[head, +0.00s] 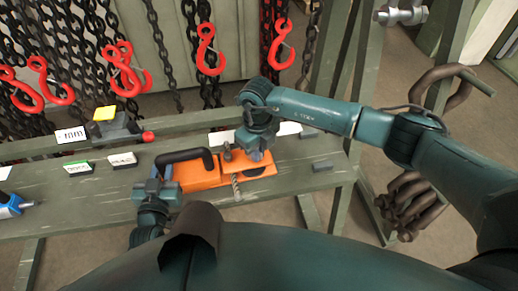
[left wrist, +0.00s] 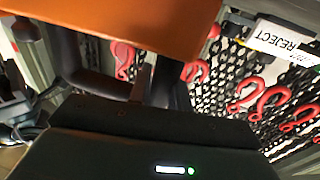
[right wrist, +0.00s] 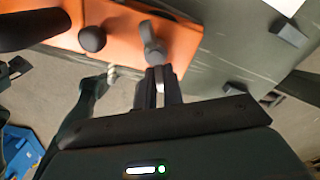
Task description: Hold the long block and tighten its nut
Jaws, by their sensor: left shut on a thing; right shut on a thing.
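The long orange block (head: 203,177) with a black handle (head: 188,154) lies on the green bench. My left gripper (head: 157,188) is at its left end, shut on the block; the block's orange face also fills the top of the left wrist view (left wrist: 150,18). My right gripper (head: 257,152) is over the block's right part. In the right wrist view its fingertips (right wrist: 161,80) are shut on a grey lever-like piece (right wrist: 152,42), apparently the nut, which stands at the orange block (right wrist: 118,20). A dark round knob (right wrist: 92,38) sits beside it. The nut's thread is hidden.
Black chains with red hooks (head: 207,50) hang behind the bench. A black fixture with a yellow top (head: 104,114) and white label cards (head: 122,160) stand left of the block. A blue tool (head: 10,207) lies far left. A small dark block (head: 322,166) lies right on the bench (head: 310,180).

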